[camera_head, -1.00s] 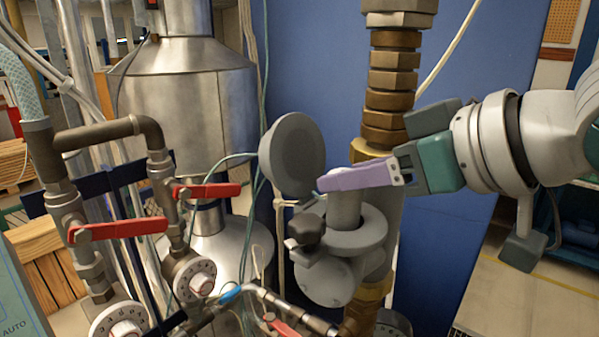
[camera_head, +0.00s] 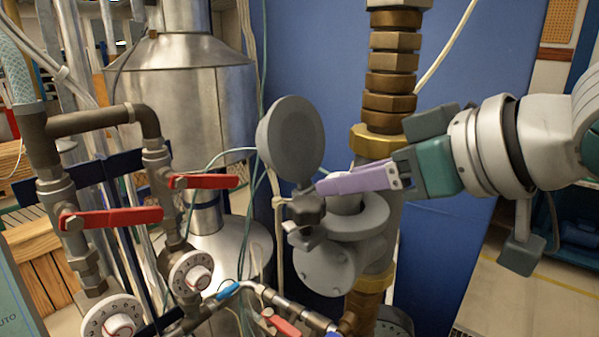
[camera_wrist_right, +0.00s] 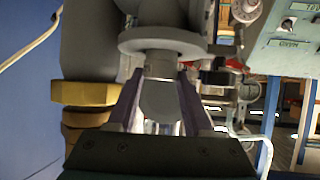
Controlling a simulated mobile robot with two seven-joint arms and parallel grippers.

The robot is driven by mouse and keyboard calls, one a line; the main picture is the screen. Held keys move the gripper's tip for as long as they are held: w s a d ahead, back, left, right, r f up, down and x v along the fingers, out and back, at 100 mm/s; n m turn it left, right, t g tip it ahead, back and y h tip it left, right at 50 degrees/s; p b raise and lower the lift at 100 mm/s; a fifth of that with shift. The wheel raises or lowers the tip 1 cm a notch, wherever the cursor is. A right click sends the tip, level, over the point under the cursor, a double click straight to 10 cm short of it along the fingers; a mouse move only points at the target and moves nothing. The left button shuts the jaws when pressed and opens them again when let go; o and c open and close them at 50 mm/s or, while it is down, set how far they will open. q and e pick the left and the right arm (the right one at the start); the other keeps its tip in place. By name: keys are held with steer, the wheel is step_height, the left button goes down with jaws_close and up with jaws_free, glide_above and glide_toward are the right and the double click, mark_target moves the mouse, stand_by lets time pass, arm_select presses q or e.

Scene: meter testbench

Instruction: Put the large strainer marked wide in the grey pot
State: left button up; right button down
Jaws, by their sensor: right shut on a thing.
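The grey pot (camera_head: 328,265) is a flanged housing on the brass pipe, with its round lid (camera_head: 290,138) swung open at the left. My right gripper (camera_head: 338,184) has its purple fingers shut on a plain grey cylinder (camera_head: 346,203), likely the strainer, just above the pot's mouth. In the right wrist view the cylinder (camera_wrist_right: 158,97) sits between both fingers, its far end at the pot's flange (camera_wrist_right: 165,43). Its lower end is hidden by the rim, and no marking is readable. My left gripper is out of view.
A dark clamp knob (camera_head: 306,208) stands at the pot's front left rim, close to the fingertips. The brass pipe fittings (camera_head: 388,85) rise behind the gripper. Red-handled valves (camera_head: 115,217) and dials fill the left. A blue panel (camera_head: 450,235) stands behind.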

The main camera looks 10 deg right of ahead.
steer(key=shift+f, duration=0.3)
steer(key=shift+c, duration=1.1)
jaws_free()
